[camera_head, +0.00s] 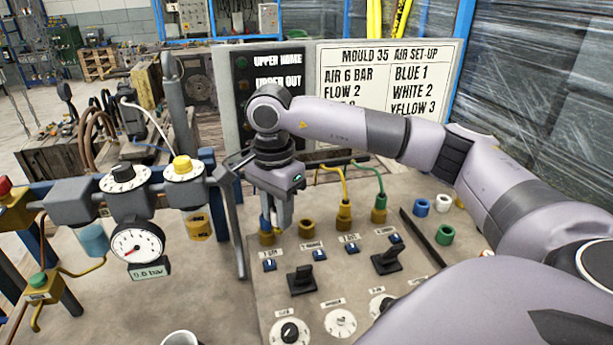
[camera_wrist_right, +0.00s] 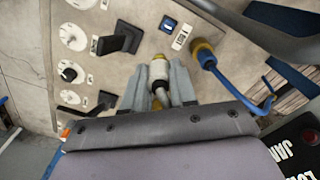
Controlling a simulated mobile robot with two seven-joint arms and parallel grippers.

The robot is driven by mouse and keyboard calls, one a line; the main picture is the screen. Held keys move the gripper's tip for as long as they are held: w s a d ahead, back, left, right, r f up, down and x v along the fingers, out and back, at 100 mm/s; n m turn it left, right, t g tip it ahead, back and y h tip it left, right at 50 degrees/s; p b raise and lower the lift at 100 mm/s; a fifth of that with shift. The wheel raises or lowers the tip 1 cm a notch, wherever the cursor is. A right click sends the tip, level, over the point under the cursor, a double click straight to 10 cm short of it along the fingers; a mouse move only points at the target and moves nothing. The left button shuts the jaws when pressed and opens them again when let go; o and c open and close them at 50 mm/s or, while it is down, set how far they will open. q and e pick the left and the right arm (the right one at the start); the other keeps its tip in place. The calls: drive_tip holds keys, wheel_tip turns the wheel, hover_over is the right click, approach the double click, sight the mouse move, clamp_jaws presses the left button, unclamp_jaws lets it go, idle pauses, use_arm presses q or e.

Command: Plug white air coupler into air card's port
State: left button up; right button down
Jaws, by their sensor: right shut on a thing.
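My right gripper (camera_head: 279,222) is shut on the white air coupler (camera_wrist_right: 160,76), low over the panel's row of ports. The coupler's brass end points away from the wrist camera; the fingers hide most of it in the head view. A brass port (camera_head: 307,228), second from left, looks empty just right of the fingers. The leftmost port (camera_head: 267,239) holds a blue coupler, which also shows in the wrist view (camera_wrist_right: 206,58). The air card (camera_head: 387,80) reads Blue 1, White 2, Yellow 3. My left gripper is not in view.
A yellow coupler (camera_head: 344,208) and a green coupler (camera_head: 379,211) stand in the ports to the right. Black levers (camera_head: 302,281) and dials (camera_head: 340,322) stick up in front. A gauge (camera_head: 136,243) and regulators stand at left. Coloured rings (camera_head: 445,235) lie at right.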

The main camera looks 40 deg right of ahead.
drive_tip(key=w+d+m, duration=0.3)
drive_tip(key=d+m, duration=0.7)
drive_tip(key=m, duration=0.3)
wheel_tip(320, 180, down, 4)
drive_tip(key=b, duration=0.4)
drive_tip(key=shift+d, duration=0.1)
drive_tip(key=shift+f, duration=0.55)
drive_tip(key=shift+f, duration=0.1)
